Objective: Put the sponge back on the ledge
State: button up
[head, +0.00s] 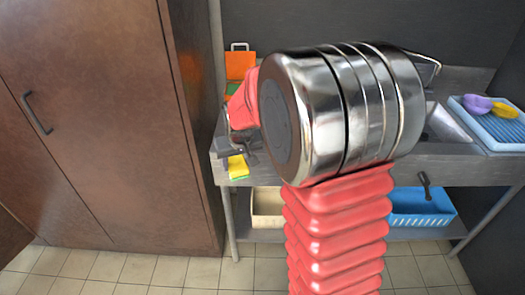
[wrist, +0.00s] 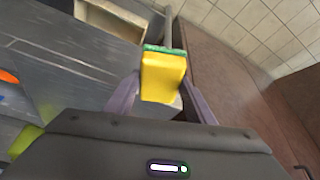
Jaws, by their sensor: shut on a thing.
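The yellow sponge (head: 238,168) with a green layer shows at the front left corner of the grey metal counter (head: 455,160). It also shows between the two fingers in the wrist view (wrist: 163,78). My gripper (head: 240,154) is shut on the sponge, with a finger on each side in the wrist view. I cannot tell whether the sponge touches the counter. My arm hides the middle of the counter in the head view, and no separate ledge can be made out for certain.
A tall brown cabinet (head: 100,110) stands close on the left. A blue rack (head: 490,125) with purple and yellow items is at the right. A cream bin (head: 267,203) and blue basket (head: 418,207) sit below.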

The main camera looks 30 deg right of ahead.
jog(key=a+f+n+y, duration=0.1)
jog(key=a+f+n, duration=0.1)
jog(key=a, duration=0.9)
jog(key=shift+w+a+f, duration=0.25)
jog(key=shift+a+f, duration=0.05)
jog(key=shift+f, duration=0.45)
